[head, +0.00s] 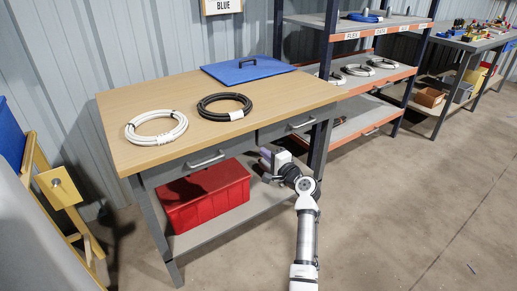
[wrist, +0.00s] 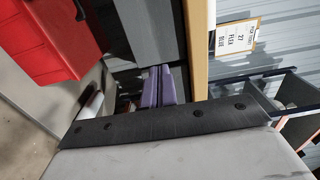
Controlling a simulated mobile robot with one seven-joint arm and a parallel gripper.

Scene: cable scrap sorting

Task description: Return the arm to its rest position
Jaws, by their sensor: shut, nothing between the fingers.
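My gripper (head: 265,158) is beside the front of the wooden workbench (head: 180,89), below the level of its top and near its right front leg. Its purple fingers also show in the wrist view (wrist: 161,87), closed together with nothing seen between them. My white and grey arm reaches up from the bottom of the head view and bends left at the wrist. The gripper looks apart from the bench, but the exact gap cannot be told.
A white cable coil (head: 157,139), a black coil (head: 224,117) and a blue lid-like panel (head: 247,69) lie on the bench. A red box (head: 204,198) stands on its lower shelf. Shelving (head: 338,88) stands right of the bench.

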